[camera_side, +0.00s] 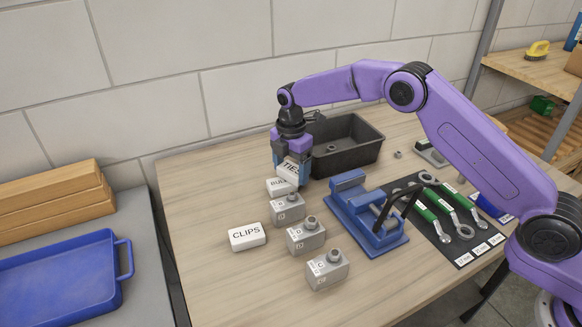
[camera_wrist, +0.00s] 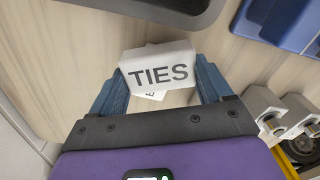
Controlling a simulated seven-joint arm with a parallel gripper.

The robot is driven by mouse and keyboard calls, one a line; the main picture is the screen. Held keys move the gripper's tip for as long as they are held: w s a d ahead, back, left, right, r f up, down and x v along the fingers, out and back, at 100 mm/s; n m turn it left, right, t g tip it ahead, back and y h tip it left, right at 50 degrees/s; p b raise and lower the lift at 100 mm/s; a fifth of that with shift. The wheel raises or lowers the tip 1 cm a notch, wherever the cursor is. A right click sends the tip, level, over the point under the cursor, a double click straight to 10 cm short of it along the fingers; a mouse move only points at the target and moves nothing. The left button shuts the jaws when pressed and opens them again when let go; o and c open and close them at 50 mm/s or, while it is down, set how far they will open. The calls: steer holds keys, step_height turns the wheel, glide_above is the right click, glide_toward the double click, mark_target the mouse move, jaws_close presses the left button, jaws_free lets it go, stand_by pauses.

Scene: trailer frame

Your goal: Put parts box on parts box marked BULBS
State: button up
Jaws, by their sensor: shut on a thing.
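My gripper (camera_side: 291,176) is shut on a white parts box marked TIES (camera_side: 291,169). In the wrist view the TIES box (camera_wrist: 158,67) sits between the two blue fingers (camera_wrist: 160,85). The white parts box marked BULBS (camera_side: 277,187) is on the table, under and a little left of the held box. Its lettering is partly covered by the gripper and the TIES box. In the wrist view only a small white part of a box (camera_wrist: 152,96) shows below the TIES box. I cannot tell whether the two boxes touch.
A white box marked CLIPS (camera_side: 247,236) lies at the front left. Several grey blocks with round tops (camera_side: 306,238) stand in a row. A blue vise (camera_side: 366,220) is to the right. A dark bin (camera_side: 350,146) stands behind the gripper.

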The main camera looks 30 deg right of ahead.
mark_target(291, 170)
steer(key=shift+f, duration=0.15)
steer(key=o, duration=1)
steer(key=shift+c, duration=0.2)
step_height(291, 170, up, 12)
steer(key=shift+r, duration=0.2)
